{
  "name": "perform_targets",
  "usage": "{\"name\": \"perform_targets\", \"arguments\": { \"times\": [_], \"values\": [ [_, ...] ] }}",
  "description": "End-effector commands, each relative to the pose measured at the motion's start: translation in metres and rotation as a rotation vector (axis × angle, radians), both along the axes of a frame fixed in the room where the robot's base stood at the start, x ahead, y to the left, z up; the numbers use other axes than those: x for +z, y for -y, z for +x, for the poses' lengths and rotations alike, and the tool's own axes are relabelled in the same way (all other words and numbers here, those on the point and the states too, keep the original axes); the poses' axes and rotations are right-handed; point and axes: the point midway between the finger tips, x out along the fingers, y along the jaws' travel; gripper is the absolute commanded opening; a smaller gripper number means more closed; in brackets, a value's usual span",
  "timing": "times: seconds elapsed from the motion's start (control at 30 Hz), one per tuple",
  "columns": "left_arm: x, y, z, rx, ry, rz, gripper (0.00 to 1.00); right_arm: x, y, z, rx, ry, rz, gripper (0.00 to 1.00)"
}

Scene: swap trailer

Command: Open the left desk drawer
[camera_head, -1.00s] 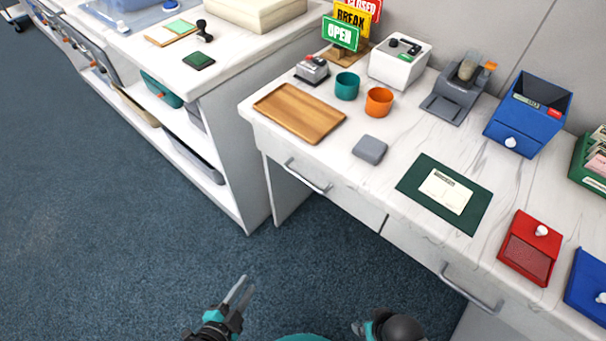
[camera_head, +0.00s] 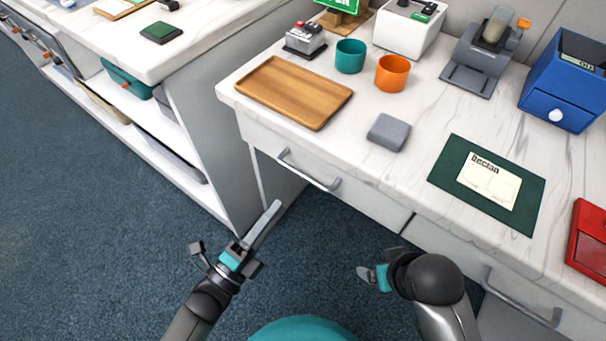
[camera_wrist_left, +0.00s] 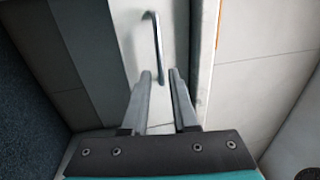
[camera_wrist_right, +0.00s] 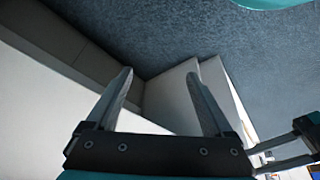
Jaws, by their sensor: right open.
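The left desk drawer (camera_head: 355,196) is a white front under the desktop, and it looks shut. Its grey bar handle (camera_head: 308,171) shows in the head view, and also in the left wrist view (camera_wrist_left: 156,48), ahead of the fingertips. My right gripper (camera_head: 370,275) is low in front of the desk between the two drawer handles. Its fingers are apart and empty in the right wrist view (camera_wrist_right: 160,82).
The right drawer handle (camera_head: 522,297) is at the lower right. On the desktop are a wooden tray (camera_head: 294,92), a teal cup (camera_head: 350,56), an orange cup (camera_head: 392,72), a grey box (camera_head: 388,132) and a green mat (camera_head: 448,173). A white shelf unit (camera_head: 207,140) stands at left.

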Motion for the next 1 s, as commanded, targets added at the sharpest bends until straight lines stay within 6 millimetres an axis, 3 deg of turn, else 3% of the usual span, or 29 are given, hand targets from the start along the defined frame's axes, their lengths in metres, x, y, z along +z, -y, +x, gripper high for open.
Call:
{"name": "perform_targets", "arguments": {
  "times": [0.2,0.43,0.9,1.0],
  "values": [
    [0.008,0.029,0.040,0.000,0.003,-0.002,0.27,0.017,0.000,0.000,-0.001,0.028,0.003,0.86],
    [0.014,0.050,0.069,0.000,0.000,0.000,0.27,0.035,0.000,-0.001,-0.001,0.053,0.007,0.86],
    [0.018,0.059,0.081,0.001,-0.003,-0.001,0.27,0.044,0.000,-0.002,-0.002,0.062,0.008,0.86],
    [0.018,0.059,0.081,0.001,-0.003,-0.001,0.17,0.044,0.001,-0.002,-0.002,0.062,0.008,0.86]
  ]
}}
